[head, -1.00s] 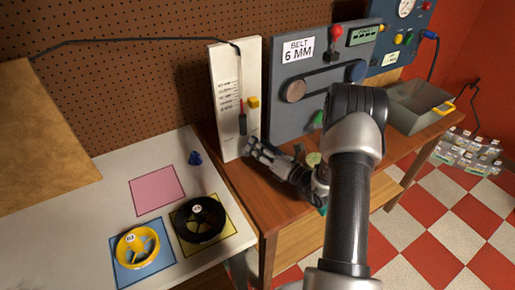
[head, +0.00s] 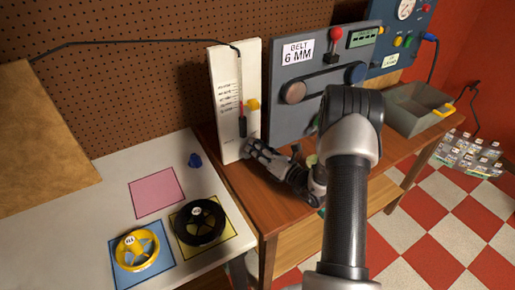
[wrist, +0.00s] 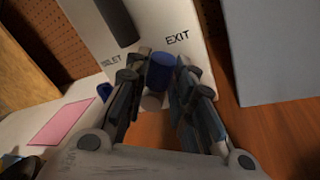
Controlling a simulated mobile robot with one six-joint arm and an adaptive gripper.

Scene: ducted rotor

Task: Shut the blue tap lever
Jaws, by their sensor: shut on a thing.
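The blue tap lever (wrist: 160,72) shows in the wrist view as a short blue cylinder at the foot of the white gauge panel (head: 228,110), near the word EXIT. My gripper (wrist: 161,92) has a finger on each side of it and is shut on it. In the head view my gripper (head: 258,150) is low at the front of the panel and hides the lever. A pale round part (wrist: 152,102) shows just below the lever. How far the lever is turned cannot be told.
A grey belt panel (head: 325,75) with a red knob stands right of the gauge panel. A grey bin (head: 420,103) is at the back right. On the left table are a yellow wheel (head: 137,250), a black wheel (head: 199,222) and a small blue part (head: 195,160).

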